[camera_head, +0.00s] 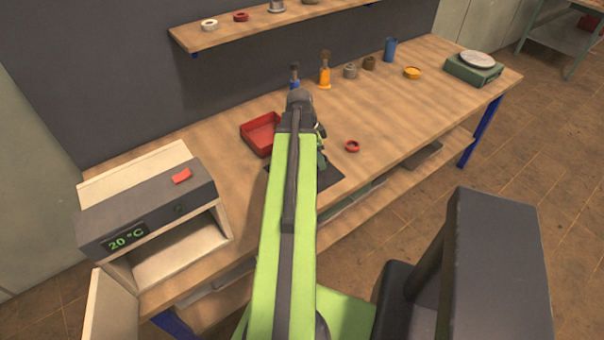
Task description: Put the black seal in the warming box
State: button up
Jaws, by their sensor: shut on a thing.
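The warming box (150,212) stands at the left end of the workbench. Its display reads 20 °C, its front is open, and the inside that shows is bare. Its door (111,303) is swung open toward me at the lower left. My gripper (320,150) is mostly hidden behind my green arm, over the middle of the bench, to the right of the box. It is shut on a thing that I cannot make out. I cannot see the black seal anywhere in the open.
A red tray (261,134) lies left of my gripper; a red ring (352,146) lies to its right. A dark mat (330,182) is partly under my arm. Bottles, small parts and a scale (474,66) stand farther back. A wall shelf (262,27) holds rings.

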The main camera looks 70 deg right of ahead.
jog(key=w+f+b, duration=0.1)
jog(key=w, duration=0.1)
jog(key=w+f, duration=0.1)
jog(key=w+d+f+b, duration=0.1)
jog(key=w+f, duration=0.1)
jog(key=shift+w+b, duration=0.3)
jog(key=shift+w, duration=0.3)
notch_tip(320, 180, down, 4)
jog(key=b, duration=0.4)
jog(key=shift+f, duration=0.1)
jog(key=shift+r, duration=0.2)
jog(key=shift+f, duration=0.15)
jog(key=o, duration=1.3)
